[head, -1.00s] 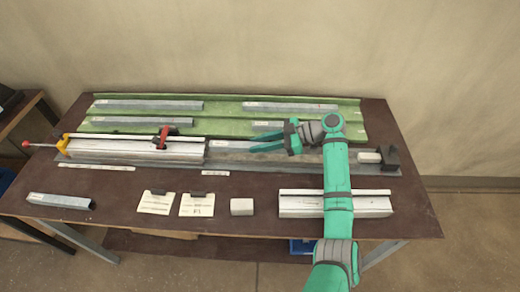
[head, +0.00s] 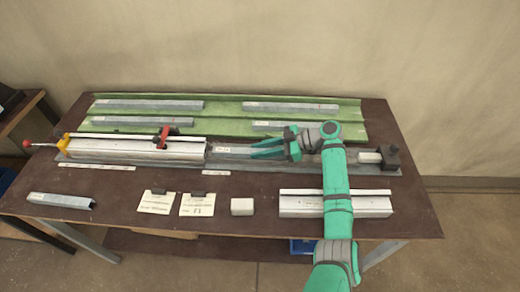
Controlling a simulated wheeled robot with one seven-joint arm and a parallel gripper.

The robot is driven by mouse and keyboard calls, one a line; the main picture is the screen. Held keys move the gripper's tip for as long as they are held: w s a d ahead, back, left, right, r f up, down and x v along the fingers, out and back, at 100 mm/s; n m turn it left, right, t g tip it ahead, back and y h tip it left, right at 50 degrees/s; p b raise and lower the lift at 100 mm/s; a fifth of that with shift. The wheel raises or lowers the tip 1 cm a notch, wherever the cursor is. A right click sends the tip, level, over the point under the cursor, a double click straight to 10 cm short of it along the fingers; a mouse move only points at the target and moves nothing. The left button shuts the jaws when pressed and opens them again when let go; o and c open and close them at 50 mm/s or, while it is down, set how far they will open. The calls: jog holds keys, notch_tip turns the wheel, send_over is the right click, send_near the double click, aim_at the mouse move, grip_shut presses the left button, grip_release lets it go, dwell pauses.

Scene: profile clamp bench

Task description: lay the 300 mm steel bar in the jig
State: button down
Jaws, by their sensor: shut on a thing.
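The jig is a long low rail (head: 300,167) along the middle of the bench, with a white channel profile (head: 135,151) in its left part. A red clamp (head: 164,137) sits over that profile. A yellow end clamp with a red knob (head: 63,144) is at the left end, and a dark stop block (head: 390,157) at the right. My gripper (head: 253,149) is shut on a grey steel bar (head: 228,150). The bar lies along the rail, its left end close to the profile. The fingers hide part of it, and I cannot tell whether it touches the rail. Its label is unreadable.
A green rack (head: 222,119) behind holds several grey bars (head: 148,105). In front are another bar (head: 60,201), two paper cards (head: 197,205), a pale block (head: 242,207) and a white channel piece (head: 365,205) under my arm.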

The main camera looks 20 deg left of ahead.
jog(key=shift+s+f, duration=0.1)
jog(key=shift+f, duration=0.4)
jog(key=c, duration=1.5)
grip_release()
jog(key=shift+f, duration=0.15)
jog(key=shift+r, duration=0.2)
jog(key=v, duration=0.8)
jog(key=r+v, duration=0.1)
jog(key=v, duration=0.3)
jog(key=shift+r, duration=0.15)
